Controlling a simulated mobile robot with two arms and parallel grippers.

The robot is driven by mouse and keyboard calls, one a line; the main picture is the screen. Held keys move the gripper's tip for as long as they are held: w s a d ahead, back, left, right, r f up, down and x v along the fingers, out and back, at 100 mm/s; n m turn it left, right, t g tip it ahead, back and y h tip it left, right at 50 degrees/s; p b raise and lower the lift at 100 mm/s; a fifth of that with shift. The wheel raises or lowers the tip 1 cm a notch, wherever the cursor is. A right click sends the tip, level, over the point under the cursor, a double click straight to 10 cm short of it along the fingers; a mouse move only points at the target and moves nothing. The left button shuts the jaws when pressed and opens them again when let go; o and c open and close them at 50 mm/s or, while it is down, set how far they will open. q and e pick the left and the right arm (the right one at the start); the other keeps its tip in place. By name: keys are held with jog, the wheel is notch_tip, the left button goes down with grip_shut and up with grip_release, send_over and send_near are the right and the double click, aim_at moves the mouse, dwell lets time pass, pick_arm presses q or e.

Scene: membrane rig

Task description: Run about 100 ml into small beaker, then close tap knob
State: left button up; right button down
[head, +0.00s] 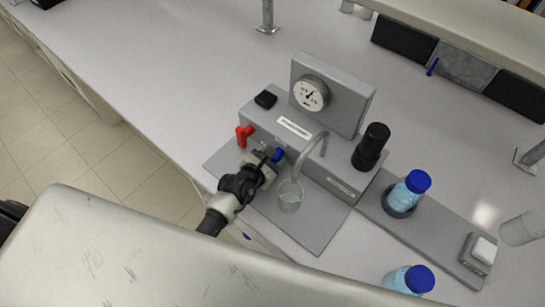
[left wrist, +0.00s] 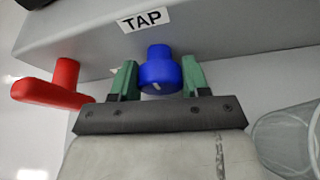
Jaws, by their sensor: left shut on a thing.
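The blue tap knob (left wrist: 160,72) sits on the front of the grey rig (head: 262,112), below a "TAP" label in the left wrist view. My left gripper (left wrist: 160,82) has its green fingers on both sides of the knob and is shut on it. In the head view my left gripper (head: 268,164) reaches the rig's front, with the knob (head: 278,155) partly hidden by it. The small beaker (head: 290,197) stands upright on the base plate under the bent spout (head: 312,150); its liquid level is too small to tell. It also shows in the left wrist view (left wrist: 290,140). My right gripper is not in view.
A red handle (head: 243,135) is left of the knob. A pressure gauge (head: 311,93) and a black cylinder (head: 371,147) top the rig. Blue-capped bottles (head: 409,190) (head: 409,281) stand to the right. The bench behind the rig is mostly clear.

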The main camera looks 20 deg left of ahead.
pick_arm(q)
jog(key=shift+a+n+g+h, duration=0.15)
jog(key=shift+n+g+h, duration=0.15)
jog(key=shift+n+h, duration=0.55)
jog(key=shift+w+n+g+h, duration=0.1)
jog(key=shift+n+g+h, duration=0.2)
jog(key=shift+n+h, duration=0.85)
jog(key=shift+n+y, duration=0.4)
jog(key=o, duration=0.9)
